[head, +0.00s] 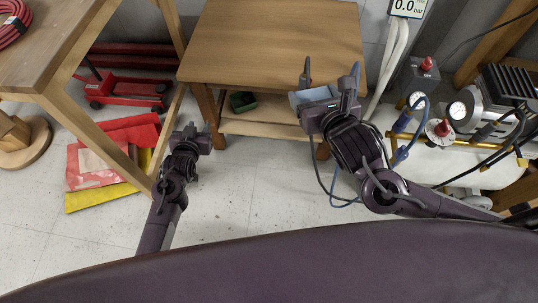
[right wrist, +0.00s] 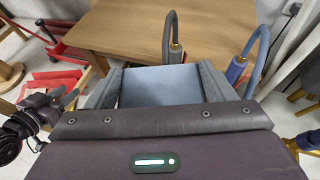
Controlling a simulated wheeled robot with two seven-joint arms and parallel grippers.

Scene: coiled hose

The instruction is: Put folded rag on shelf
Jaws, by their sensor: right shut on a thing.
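My right gripper (head: 330,92) is shut on the folded rag, a flat blue-grey piece (head: 311,95) held in front of the wooden table. In the right wrist view the rag (right wrist: 160,86) lies between the two grey fingers of my right gripper (right wrist: 161,88), with the tabletop beyond it. The lower shelf (head: 262,128) of the wooden table shows under the top, partly hidden by the top and my right arm. My left gripper (head: 190,134) hangs low over the floor, left of the table; whether its jaws are apart is unclear.
The wooden tabletop (head: 270,40) is bare. A dark green box (head: 242,101) sits on the lower shelf at left. A red floor jack (head: 125,90) and red and yellow cloths (head: 110,160) lie left. A pump with hoses (head: 495,100) stands right. The middle floor is clear.

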